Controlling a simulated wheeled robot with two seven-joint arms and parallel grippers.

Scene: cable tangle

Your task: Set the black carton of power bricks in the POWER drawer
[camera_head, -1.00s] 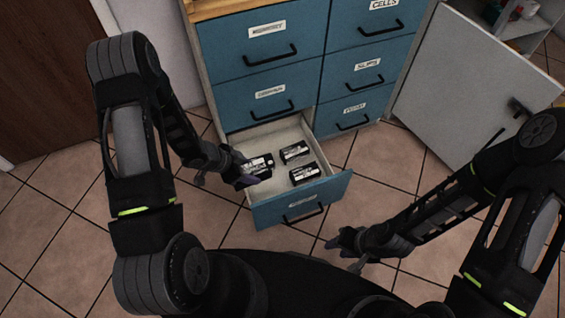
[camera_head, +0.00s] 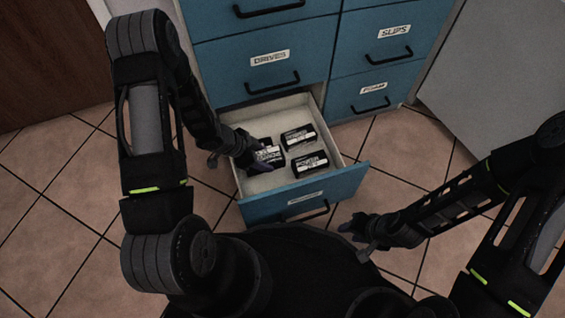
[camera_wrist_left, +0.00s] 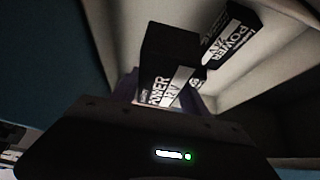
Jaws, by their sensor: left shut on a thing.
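The bottom left blue drawer (camera_head: 349,186) is pulled open; the small label on its front is too blurred to read surely. Three black cartons with white print show in it. My left gripper (camera_head: 257,157) is shut on the leftmost black carton (camera_head: 271,154), inside the drawer's left side. In the left wrist view this carton (camera_wrist_left: 169,50) stands between the fingers, its label partly reading POWER. The other cartons, one at the back (camera_head: 299,138) and one in front (camera_head: 310,164), lie apart from my gripper. Whether the held carton touches the floor is unclear. My right gripper (camera_head: 354,241) is open and empty, outside the drawer.
Shut blue drawers labelled DRIVES (camera_head: 270,58), SLIPS (camera_head: 395,30) and FOAM (camera_head: 373,89) stand above and beside the open one. A grey cabinet door (camera_head: 500,75) is at the right. Tiled floor in front is free. The drawer's front right corner is clear.

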